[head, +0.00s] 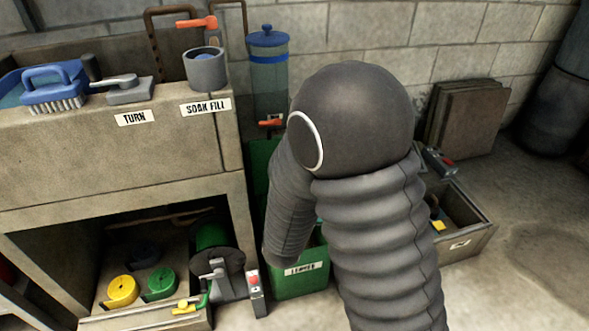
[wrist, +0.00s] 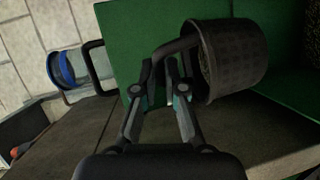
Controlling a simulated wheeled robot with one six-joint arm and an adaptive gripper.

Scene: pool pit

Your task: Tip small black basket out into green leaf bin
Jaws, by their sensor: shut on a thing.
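The small black basket (wrist: 236,62) shows in the wrist view, right of the fingertips. My gripper (wrist: 159,70) is shut on its looped handle. Judged against the canister, the basket hangs roughly upright, and some brownish content shows at its mouth. The green leaf bin (head: 301,285) stands on the floor at the middle of the head view, with a white label on its front. My arm hides much of the bin, the basket and the gripper in the head view. I cannot tell whether the basket is over the bin's opening.
A concrete bench (head: 110,150) at left carries a blue brush (head: 53,88) and a grey cup (head: 205,70). A blue-lidded canister (head: 268,75) stands behind the bin. A hose reel (head: 215,250) sits left of the bin, an open crate (head: 465,225) right. Floor is clear at far right.

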